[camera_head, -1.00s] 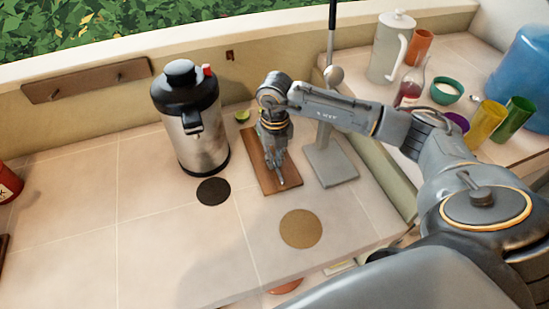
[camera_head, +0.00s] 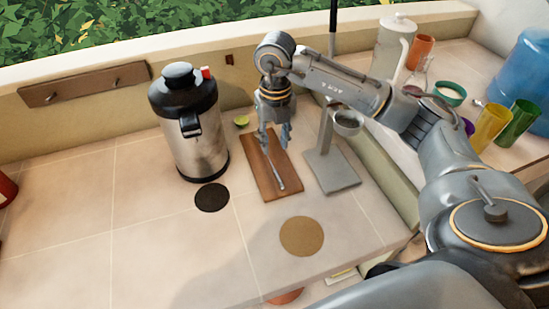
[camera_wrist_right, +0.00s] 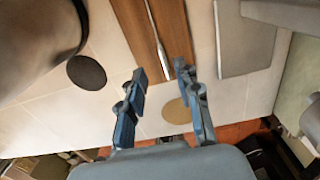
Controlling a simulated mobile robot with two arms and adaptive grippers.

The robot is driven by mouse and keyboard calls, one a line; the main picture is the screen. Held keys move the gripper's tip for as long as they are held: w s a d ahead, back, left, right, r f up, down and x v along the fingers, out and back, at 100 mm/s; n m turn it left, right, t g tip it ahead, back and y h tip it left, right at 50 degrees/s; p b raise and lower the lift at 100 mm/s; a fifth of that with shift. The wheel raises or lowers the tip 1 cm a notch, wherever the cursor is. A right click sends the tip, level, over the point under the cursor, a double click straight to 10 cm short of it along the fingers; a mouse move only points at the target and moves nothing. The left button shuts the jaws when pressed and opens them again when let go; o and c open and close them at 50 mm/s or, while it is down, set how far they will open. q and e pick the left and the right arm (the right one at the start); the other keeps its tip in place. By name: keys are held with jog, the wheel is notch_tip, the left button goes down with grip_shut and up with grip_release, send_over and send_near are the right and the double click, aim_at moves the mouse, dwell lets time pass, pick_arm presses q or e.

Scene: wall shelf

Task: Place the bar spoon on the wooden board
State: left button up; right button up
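The wooden board (camera_head: 265,178) lies on the tiled counter, right of the steel dispenser. The bar spoon (camera_head: 279,178), thin and silvery, lies lengthwise on the board; its far part is hidden behind my fingers. In the right wrist view the spoon (camera_wrist_right: 155,30) runs along the brown board (camera_wrist_right: 175,25). My right gripper (camera_head: 274,142) is above the board with its fingers apart and empty. In the right wrist view the fingertips of the gripper (camera_wrist_right: 160,70) stand apart with nothing between them. My left gripper is not in view.
The steel dispenser (camera_head: 197,145) stands close left of the board, and a grey stand (camera_head: 333,172) close right. A dark round mat (camera_head: 212,197) and a tan round mat (camera_head: 302,236) lie nearer. A lime half (camera_head: 241,120) sits behind.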

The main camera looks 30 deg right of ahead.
notch_tip(320, 180, up, 3)
jog(key=shift+r, duration=0.2)
dwell(0.5)
